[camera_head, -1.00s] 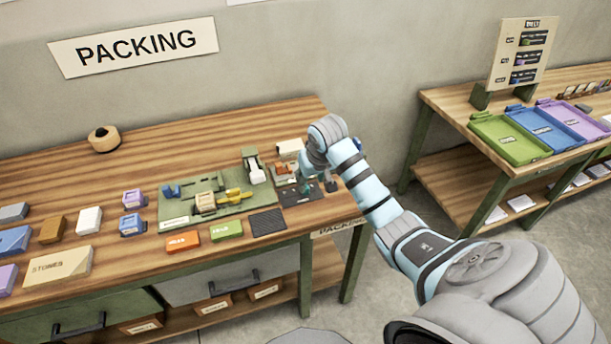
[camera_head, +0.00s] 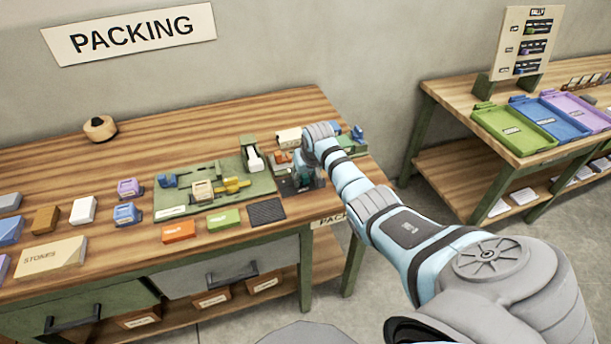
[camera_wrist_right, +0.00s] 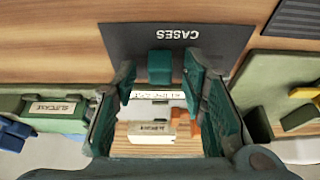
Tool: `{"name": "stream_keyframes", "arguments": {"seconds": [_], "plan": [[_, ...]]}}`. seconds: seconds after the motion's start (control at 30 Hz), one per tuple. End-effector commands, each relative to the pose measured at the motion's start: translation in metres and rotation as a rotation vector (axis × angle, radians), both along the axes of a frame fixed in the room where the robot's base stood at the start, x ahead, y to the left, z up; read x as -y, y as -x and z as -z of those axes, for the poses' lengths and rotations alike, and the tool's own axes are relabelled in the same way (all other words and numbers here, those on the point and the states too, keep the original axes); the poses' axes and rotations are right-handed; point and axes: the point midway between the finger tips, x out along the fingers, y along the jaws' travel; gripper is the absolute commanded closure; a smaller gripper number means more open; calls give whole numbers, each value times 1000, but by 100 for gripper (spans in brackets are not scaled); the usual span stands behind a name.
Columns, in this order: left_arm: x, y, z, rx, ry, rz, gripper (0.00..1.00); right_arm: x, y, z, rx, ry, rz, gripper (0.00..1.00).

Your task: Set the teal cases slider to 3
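The dark cases panel (camera_wrist_right: 110,42) lies flat on the bench, its CASES label upside down in the right wrist view. The teal slider knob (camera_wrist_right: 160,68) stands on this panel. My right gripper (camera_wrist_right: 160,80) is open, one finger on each side of the knob, with a visible gap on both sides. A pale marked strip (camera_wrist_right: 158,95) shows beyond the knob between the fingers; its marks are too small to read, so I cannot tell the setting. In the head view my right gripper (camera_head: 303,178) covers most of the panel (camera_head: 289,189). My left gripper is out of view.
A green board (camera_head: 240,195) with several coloured pieces lies left of the panel. A dark ribbed mat (camera_head: 267,211) and a green block (camera_head: 223,220) lie near the front edge. A green tray (camera_head: 352,149) with blue pieces is behind my right wrist.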

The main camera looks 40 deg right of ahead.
Motion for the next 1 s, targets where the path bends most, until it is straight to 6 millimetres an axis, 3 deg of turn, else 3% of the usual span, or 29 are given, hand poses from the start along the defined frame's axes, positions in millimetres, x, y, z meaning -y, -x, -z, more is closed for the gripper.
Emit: {"name": "stream_keyframes", "arguments": {"seconds": [0.07, 0.3, 0.33, 0.6, 0.83, 1.0], "plan": [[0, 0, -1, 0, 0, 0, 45, 0, 0, -1, 0, 0, 0, 62], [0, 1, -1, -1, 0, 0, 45, 0, 0, -1, 0, 0, 0, 98], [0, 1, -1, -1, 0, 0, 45, 0, 0, -1, 0, 0, 0, 100], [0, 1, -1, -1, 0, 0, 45, 2, 1, -1, 0, 1, 1, 100], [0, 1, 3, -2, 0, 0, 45, 32, 7, -1, -1, 2, 5, 100], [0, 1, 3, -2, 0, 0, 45, 36, 8, -1, 0, 4, 5, 100]]}}
